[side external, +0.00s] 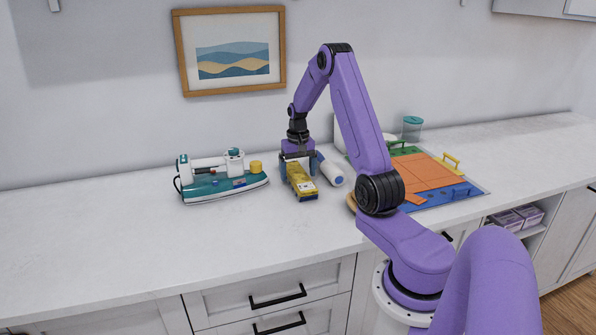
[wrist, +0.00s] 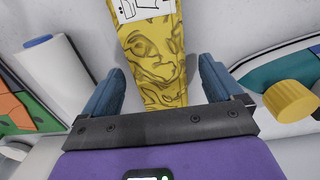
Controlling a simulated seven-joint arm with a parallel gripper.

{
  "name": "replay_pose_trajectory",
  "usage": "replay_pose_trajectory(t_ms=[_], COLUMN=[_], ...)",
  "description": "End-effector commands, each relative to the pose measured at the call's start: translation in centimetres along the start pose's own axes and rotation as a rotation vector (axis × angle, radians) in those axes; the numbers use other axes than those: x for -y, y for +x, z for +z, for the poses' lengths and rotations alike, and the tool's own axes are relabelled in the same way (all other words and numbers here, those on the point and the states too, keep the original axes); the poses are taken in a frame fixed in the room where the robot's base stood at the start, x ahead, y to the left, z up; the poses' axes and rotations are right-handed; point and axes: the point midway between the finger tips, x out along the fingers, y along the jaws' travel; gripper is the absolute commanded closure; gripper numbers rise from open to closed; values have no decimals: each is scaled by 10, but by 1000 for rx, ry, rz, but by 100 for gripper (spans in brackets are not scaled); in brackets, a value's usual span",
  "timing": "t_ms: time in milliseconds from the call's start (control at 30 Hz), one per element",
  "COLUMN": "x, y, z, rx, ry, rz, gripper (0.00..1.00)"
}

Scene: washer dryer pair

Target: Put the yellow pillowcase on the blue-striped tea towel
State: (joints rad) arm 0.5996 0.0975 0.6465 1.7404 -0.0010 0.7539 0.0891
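A yellow patterned item (side external: 301,188), which I take for the yellow pillowcase, lies on the white counter below my gripper (side external: 298,172). In the wrist view the yellow pillowcase (wrist: 155,48) runs between the two blue fingers and carries a white label with a black drawing. My gripper (wrist: 161,66) is open, with a finger on each side and visible gaps beside the yellow piece. I cannot make out a blue-striped tea towel for certain in either view.
A white roll with a blue end (side external: 331,172) lies close to the right of my gripper. A teal iron-like object (side external: 222,186) with a yellow cap stands left. A multicoloured board (side external: 430,172) and a teal-lidded jar (side external: 412,130) are to the right. The left counter is clear.

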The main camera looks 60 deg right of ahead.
Motion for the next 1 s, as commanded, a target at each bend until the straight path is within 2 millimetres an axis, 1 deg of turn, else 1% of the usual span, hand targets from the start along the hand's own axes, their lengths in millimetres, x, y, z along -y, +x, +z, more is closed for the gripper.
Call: replay_pose_trajectory(t_ms=[167, 267, 333, 467, 800, 1000], x=[0, 0, 0, 0, 0, 0], y=[-2, -10, -19, -44, -117, -152], z=[0, -1, -1, -1, -1, 0], rx=[0, -3, -4, -6, -7, -3], ry=[0, 0, 0, -1, 0, 0], rz=[0, 0, 0, 0, -1, 0], gripper=[7, 7, 7, 7, 7, 7])
